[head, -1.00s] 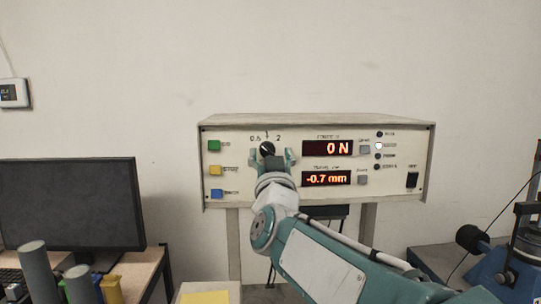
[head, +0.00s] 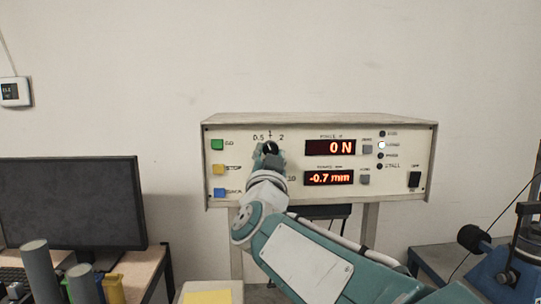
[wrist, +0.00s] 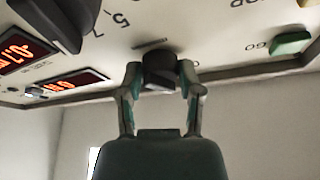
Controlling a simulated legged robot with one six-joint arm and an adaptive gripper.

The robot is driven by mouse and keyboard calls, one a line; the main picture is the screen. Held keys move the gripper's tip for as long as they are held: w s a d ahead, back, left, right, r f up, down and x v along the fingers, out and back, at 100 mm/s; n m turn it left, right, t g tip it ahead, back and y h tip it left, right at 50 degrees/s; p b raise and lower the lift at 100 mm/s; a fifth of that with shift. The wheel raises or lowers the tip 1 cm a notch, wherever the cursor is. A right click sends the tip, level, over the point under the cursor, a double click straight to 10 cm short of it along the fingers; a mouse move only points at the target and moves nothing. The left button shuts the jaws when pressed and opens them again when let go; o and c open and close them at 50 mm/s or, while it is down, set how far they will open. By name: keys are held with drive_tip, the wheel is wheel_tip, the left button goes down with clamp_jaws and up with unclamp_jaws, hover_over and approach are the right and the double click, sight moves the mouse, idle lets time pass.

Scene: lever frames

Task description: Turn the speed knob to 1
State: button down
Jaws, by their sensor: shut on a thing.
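The speed knob (head: 269,148) is a small black round knob with a pale pointer mark, at the upper left of the control box's front. The labels 0.5 and 2 show above it, with a small mark between them. The pointer seems to point roughly upward, but is too small to read exactly. My gripper (head: 269,157) is shut on the knob, a finger on each side. In the wrist view, the dark knob (wrist: 160,68) sits between the two fingertips of my gripper (wrist: 162,80). My wrist hides the panel below the knob.
The control box (head: 320,118) has red displays reading 0 N (head: 330,147) and -0.7 mm (head: 329,177). Green (head: 217,144), yellow (head: 218,169) and blue (head: 219,192) buttons stand left of the knob. A black monitor (head: 75,200) is at the left, a blue machine (head: 505,270) at the right.

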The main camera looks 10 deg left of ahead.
drive_tip(key=m+h, duration=0.1)
drive_tip(key=m, duration=0.2)
drive_tip(key=m+h, duration=0.2)
drive_tip(key=m, duration=0.1)
drive_tip(key=shift+a+r+m+g, duration=0.1)
drive_tip(key=shift+a+m+g, duration=0.05)
drive_tip(key=shift+m+g, duration=0.2)
drive_tip(key=shift+m+h, duration=0.25)
drive_tip(key=shift+h, duration=0.05)
drive_tip(key=shift+c, duration=1.3)
unclamp_jaws()
drive_tip(key=v, duration=1.2)
